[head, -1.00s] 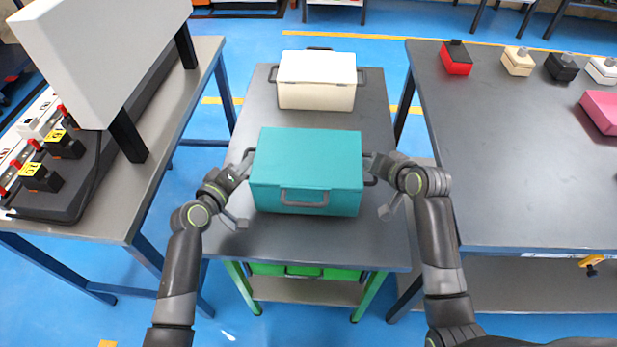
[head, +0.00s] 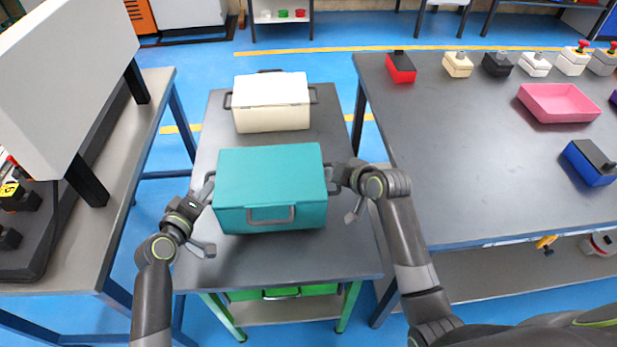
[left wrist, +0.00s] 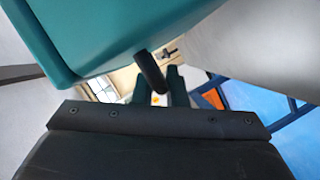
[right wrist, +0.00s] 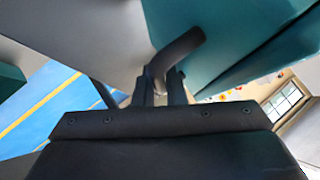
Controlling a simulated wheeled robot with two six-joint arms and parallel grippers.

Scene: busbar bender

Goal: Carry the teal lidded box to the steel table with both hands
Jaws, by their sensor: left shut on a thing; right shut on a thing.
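The teal lidded box (head: 270,180) is at the middle of the head view, over the grey-topped table in front of me. Its lid is on and a grey handle faces me. My left gripper (head: 207,190) is shut on the box's left side handle (left wrist: 150,72). My right gripper (head: 338,182) is shut on its right side handle (right wrist: 180,50). I cannot tell whether the box's underside touches the table. A wide steel-grey table (head: 480,190) stands to the right.
A white lidded box (head: 270,104) sits behind the teal box. The right table holds several small boxes, a pink tray (head: 558,101) and a blue box (head: 590,162). A left table (head: 130,190) carries a large panel. Blue floor shows between the tables.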

